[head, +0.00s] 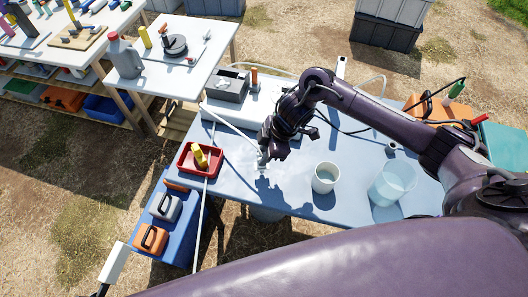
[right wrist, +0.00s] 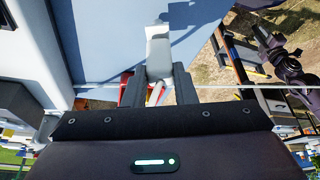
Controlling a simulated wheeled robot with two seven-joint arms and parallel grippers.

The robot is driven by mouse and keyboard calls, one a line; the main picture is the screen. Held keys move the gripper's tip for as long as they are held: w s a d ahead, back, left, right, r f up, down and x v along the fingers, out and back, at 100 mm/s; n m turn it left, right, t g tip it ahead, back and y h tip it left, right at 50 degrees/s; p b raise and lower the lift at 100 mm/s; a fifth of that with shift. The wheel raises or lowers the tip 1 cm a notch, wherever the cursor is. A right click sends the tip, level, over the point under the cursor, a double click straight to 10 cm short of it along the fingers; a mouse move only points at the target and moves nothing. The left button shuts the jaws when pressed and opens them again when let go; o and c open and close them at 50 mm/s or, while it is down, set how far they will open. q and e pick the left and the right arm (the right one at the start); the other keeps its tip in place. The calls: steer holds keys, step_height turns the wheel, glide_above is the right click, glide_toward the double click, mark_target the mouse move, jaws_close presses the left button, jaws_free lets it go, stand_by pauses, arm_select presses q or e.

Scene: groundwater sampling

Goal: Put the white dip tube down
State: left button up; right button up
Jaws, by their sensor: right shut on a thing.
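My right gripper (head: 263,158) reaches over the blue table from the right, its fingers pointing down just above the tabletop. In the right wrist view its two dark fingers (right wrist: 158,88) are closed on a pale white piece (right wrist: 158,48), which I take for part of the white dip tube. In the head view a thin white tube (head: 232,130) slants from the upper left down to the gripper. The fingers hide the gripped part, and I cannot tell whether it touches the table. My left gripper is not clearly in view.
On the blue table (head: 300,165), a red tray (head: 186,167) holding a yellow item lies left of the gripper. A white cup (head: 325,178) and a clear bucket (head: 391,184) stand to the right. A grey box (head: 228,86) is behind. A long thin pale rod (head: 203,220) runs along the left side.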

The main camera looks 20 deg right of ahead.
steer(key=shift+f, duration=0.15)
steer(key=shift+f+b, duration=0.3)
steer(key=shift+f, duration=0.2)
steer(key=o, duration=1)
steer(key=shift+r+p, duration=0.3)
steer(key=shift+r, duration=0.3)
steer(key=v, duration=1.2)
steer(key=shift+s, duration=0.1)
